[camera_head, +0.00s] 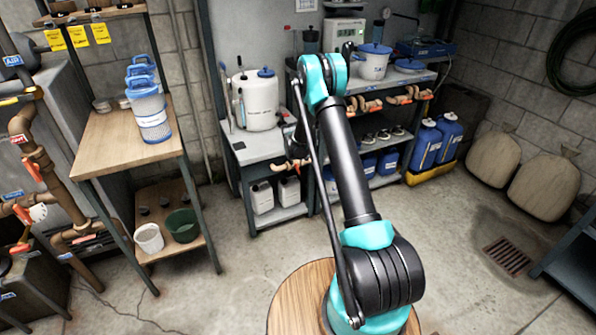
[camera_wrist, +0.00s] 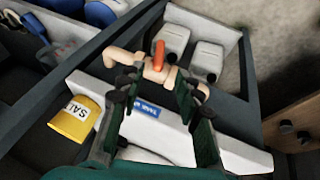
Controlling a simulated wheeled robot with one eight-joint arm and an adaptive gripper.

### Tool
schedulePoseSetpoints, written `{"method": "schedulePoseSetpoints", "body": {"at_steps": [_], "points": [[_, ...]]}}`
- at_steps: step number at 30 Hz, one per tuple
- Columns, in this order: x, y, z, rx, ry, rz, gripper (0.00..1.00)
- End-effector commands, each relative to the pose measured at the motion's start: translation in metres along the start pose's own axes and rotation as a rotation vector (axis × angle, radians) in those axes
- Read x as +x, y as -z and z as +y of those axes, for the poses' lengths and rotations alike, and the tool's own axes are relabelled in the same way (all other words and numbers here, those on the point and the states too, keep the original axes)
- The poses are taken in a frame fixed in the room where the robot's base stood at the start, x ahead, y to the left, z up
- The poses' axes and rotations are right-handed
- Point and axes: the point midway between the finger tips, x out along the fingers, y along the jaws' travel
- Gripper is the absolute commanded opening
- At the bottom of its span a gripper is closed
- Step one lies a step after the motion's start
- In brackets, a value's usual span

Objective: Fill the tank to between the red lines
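The white tank (camera_head: 262,103) with a blue cap stands on a grey bench at the back in the head view. No red lines can be made out on it. A tan pipe valve with an orange handle (camera_wrist: 158,55) shows in the wrist view, by the bench front edge; the valve also shows in the head view (camera_head: 292,164). A blue label (camera_wrist: 144,110), seemingly reading TANK, is on the pale edge below it. My gripper (camera_wrist: 158,85) is open, its two dark fingers on either side below the handle; contact cannot be told. My arm hides part of the bench in the head view.
White jugs (camera_wrist: 188,48) stand beyond the valve. A yellow SALT container (camera_wrist: 74,121) is at left in the wrist view. A wooden table (camera_head: 115,145) with filter cartridges (camera_head: 148,105) is left. Blue canisters (camera_head: 436,140) and sacks (camera_head: 545,188) are right. The floor (camera_head: 225,285) in front is open.

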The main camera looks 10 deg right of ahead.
Motion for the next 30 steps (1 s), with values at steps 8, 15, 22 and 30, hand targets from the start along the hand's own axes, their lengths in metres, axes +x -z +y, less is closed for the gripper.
{"method": "schedulePoseSetpoints", "body": {"at_steps": [8, 15, 22, 30], "points": [[0.05, 0.0, 0.0, 0.001, 0.0, 0.0, 0.34], [0.089, 0.0, 0.0, 0.0, 0.0, 0.0, 0.34], [0.11, 0.0, 0.0, 0.0, 0.0, 0.0, 0.34], [0.115, 0.0, 0.0, 0.0, 0.0, 0.0, 0.34]]}}
